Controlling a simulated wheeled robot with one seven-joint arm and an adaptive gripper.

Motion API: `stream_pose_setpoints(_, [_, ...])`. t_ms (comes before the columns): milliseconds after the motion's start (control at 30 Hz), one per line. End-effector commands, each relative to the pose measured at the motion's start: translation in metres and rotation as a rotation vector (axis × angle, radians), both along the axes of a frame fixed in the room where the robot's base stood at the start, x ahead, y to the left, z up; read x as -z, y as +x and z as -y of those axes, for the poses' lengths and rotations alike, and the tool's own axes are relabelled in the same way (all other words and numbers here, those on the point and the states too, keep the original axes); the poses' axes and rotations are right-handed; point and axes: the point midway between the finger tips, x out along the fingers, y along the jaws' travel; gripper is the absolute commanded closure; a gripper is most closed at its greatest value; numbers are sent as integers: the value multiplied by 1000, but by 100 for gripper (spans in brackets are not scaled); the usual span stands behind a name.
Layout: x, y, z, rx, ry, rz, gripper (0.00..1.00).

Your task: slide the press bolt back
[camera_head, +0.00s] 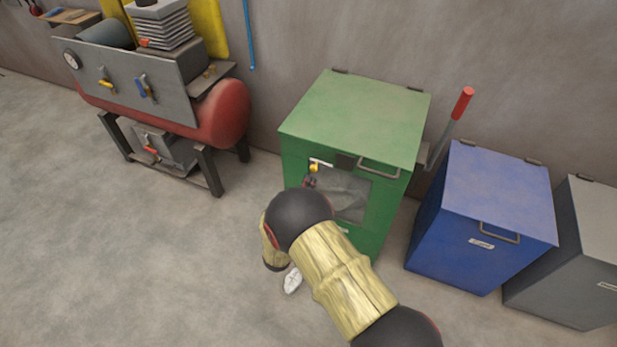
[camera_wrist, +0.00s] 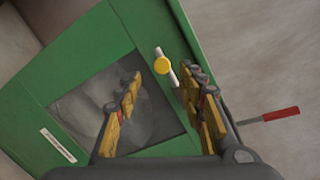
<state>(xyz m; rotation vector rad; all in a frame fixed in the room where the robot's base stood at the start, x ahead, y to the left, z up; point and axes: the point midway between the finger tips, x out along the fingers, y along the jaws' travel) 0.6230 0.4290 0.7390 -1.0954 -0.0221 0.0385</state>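The green press (camera_head: 352,115) stands against the wall with its lid down and a window in its front. Its bolt is a short pale bar with a yellow knob (camera_head: 314,167) at the upper left of the front. In the wrist view the yellow knob (camera_wrist: 161,65) and its pale bar lie just beyond the fingertips, roughly in line with the gap between them. My gripper (camera_wrist: 163,82) is open and empty, with its two yellow-padded fingers apart. In the head view my gripper (camera_head: 311,182) is small, just below the knob and partly hidden by my arm. I cannot tell whether a finger touches the bolt.
A lever with a red grip (camera_head: 462,104) rises at the press's right side. A blue bin (camera_head: 483,215) and a grey bin (camera_head: 575,255) stand to the right. A red tank machine (camera_head: 221,115) stands left. A white crumpled piece (camera_head: 292,281) lies on the floor. The left floor is clear.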

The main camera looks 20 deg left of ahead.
Motion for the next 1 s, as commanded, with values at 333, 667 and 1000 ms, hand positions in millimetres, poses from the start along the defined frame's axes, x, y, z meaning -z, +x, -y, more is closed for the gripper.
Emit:
stream_pose_setpoints(333, [0, -46, 1, -1, -1, 0, 60])
stream_pose_setpoints(667, [0, -50, 2, 0, 0, 1, 60])
stream_pose_setpoints(1000, [0, -49, 2, 0, 16, 0, 60])
